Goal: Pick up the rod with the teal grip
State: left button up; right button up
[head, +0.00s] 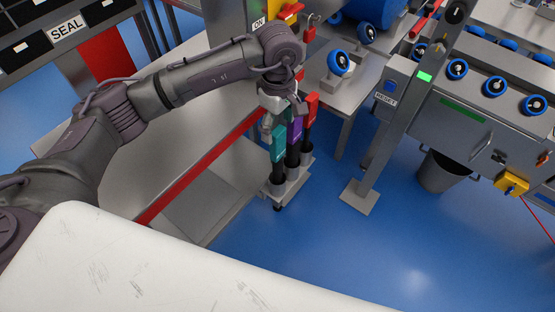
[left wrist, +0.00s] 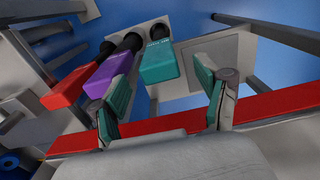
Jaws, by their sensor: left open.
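The rod with the teal grip (head: 278,144) stands upright in a grey holder, the nearest of three rods in a row. In the left wrist view the teal grip (left wrist: 160,64) lies in the gap between my open fingertips, with space visible on its right side. My left gripper (left wrist: 162,84) holds nothing. In the head view my left gripper (head: 272,116) is at the top of the rods, partly hidden by its own wrist. The purple grip (head: 293,139) is beside the teal one and close to my left-hand finger in the left wrist view. My right gripper is out of view.
The rod with the red grip (head: 311,106) stands beyond the purple one. A steel bench with a red edge (head: 188,172) runs beside the rack. A post with a foot plate (head: 358,198) and a bin (head: 438,174) stand to the right. Blue floor lies open in front.

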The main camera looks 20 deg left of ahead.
aim_at(278, 139)
pick_arm(q)
jog(key=shift+f, duration=0.55)
notch_tip(278, 139, down, 4)
jog(key=shift+r+p, duration=0.15)
jog(key=shift+p, duration=0.45)
jog(key=shift+w+a+f, duration=0.1)
jog(key=shift+f, duration=0.2)
jog(key=shift+c, duration=0.3)
jog(key=c, duration=1.2)
jog(key=shift+o, duration=0.2)
notch_tip(278, 139, up, 10)
jog(key=shift+b, duration=0.65)
jog(key=s+a+r+m+p, duration=0.1)
jog(key=s+a+m, duration=0.3)
jog(key=s+m, duration=1)
jog(key=shift+p, duration=0.6)
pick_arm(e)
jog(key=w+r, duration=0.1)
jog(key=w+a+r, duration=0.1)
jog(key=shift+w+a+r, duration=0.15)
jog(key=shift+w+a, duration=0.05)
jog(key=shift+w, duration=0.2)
pick_arm(q)
jog(key=shift+r, duration=0.1)
